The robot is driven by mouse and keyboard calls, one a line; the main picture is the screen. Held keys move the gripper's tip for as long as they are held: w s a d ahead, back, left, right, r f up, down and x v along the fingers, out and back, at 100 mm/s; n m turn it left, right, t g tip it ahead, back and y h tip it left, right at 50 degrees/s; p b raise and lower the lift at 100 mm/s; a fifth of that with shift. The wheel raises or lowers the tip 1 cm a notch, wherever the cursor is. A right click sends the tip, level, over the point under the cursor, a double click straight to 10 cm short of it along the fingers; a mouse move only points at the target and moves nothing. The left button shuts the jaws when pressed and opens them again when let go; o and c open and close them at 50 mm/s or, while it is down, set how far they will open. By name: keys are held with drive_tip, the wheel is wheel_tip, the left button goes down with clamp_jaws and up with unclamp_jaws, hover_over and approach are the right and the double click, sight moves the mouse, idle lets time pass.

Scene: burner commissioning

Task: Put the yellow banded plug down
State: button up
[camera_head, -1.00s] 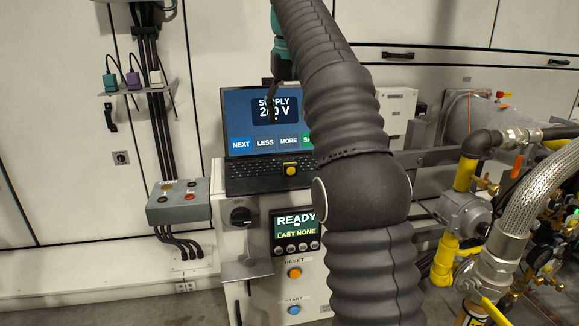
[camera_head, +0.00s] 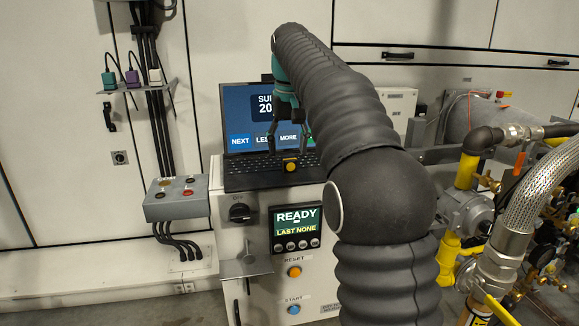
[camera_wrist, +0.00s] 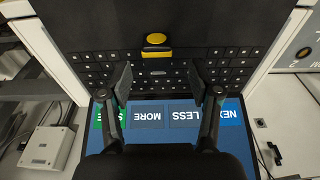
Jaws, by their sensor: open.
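The yellow banded plug (camera_head: 290,166) rests at the front edge of the laptop keyboard. In the wrist view the plug (camera_wrist: 156,48) shows a rounded yellow end and a yellow band, with dark parts between them. My gripper (camera_head: 288,148) is over the keyboard, in front of the screen. In the wrist view my gripper (camera_wrist: 160,80) is open and empty, its two fingers apart. The plug lies beyond the fingertips and looks untouched.
The laptop (camera_head: 270,178) sits on a white cabinet with a READY display (camera_head: 297,230) and buttons. A grey control box (camera_head: 178,200) is at left. A shelf (camera_head: 140,87) at upper left holds several coloured plugs. Pipes and a braided hose (camera_head: 527,190) crowd the right.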

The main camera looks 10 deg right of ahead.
sight(288, 156)
drive_tip(key=f, duration=0.2)
drive_tip(key=f+b, duration=0.1)
drive_tip(key=shift+w+d+f, duration=0.1)
drive_tip(key=shift+w+f, duration=0.25)
drive_tip(key=shift+w, duration=0.05)
drive_tip(key=shift+c, duration=0.2)
clamp_jaws()
drive_tip(key=shift+r, duration=0.1)
